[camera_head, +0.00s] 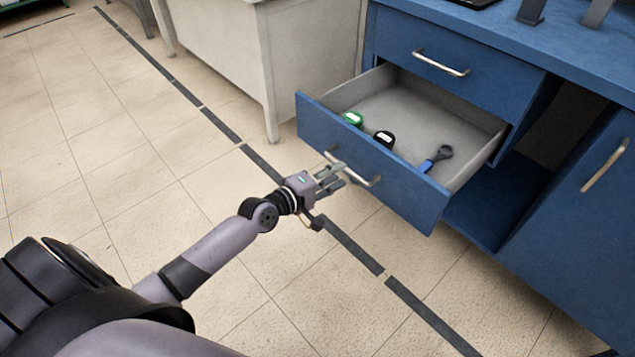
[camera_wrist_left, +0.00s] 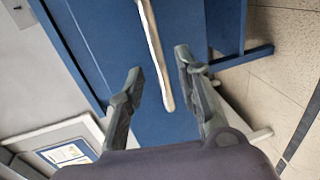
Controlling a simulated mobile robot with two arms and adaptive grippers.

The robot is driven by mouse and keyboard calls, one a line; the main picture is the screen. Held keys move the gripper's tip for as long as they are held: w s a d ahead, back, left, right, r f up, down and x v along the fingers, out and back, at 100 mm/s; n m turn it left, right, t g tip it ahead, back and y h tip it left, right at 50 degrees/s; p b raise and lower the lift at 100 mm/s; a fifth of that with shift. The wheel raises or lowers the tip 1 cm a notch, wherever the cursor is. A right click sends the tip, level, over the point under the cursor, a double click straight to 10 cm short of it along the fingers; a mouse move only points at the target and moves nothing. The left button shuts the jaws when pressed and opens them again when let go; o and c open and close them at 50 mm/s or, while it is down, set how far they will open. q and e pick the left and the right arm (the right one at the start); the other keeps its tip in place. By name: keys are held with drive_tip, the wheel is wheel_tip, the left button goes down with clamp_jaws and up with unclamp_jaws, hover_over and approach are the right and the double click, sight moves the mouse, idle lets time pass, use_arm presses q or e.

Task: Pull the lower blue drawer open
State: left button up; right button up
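The lower blue drawer (camera_head: 405,195) is pulled well out of the blue cabinet, showing its grey inside. Its metal handle (camera_head: 375,182) is on the front face. My left gripper (camera_head: 339,174) is at this handle. In the left wrist view the handle bar (camera_wrist_left: 154,50) runs between the two spread fingers of my left gripper (camera_wrist_left: 159,65), with gaps on both sides. The gripper looks open and not clamped on the bar. My right gripper is in neither view.
In the drawer lie a green roll (camera_head: 352,118), a black roll (camera_head: 384,138) and a blue-handled tool (camera_head: 436,158). The upper blue drawer (camera_head: 455,85) is shut. A cabinet door (camera_head: 590,215) stands at the right. A white desk (camera_head: 240,60) is behind. The tiled floor in front is clear.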

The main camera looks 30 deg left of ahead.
use_arm(q)
drive_tip(key=v, duration=0.7)
drive_tip(key=shift+s, duration=0.15)
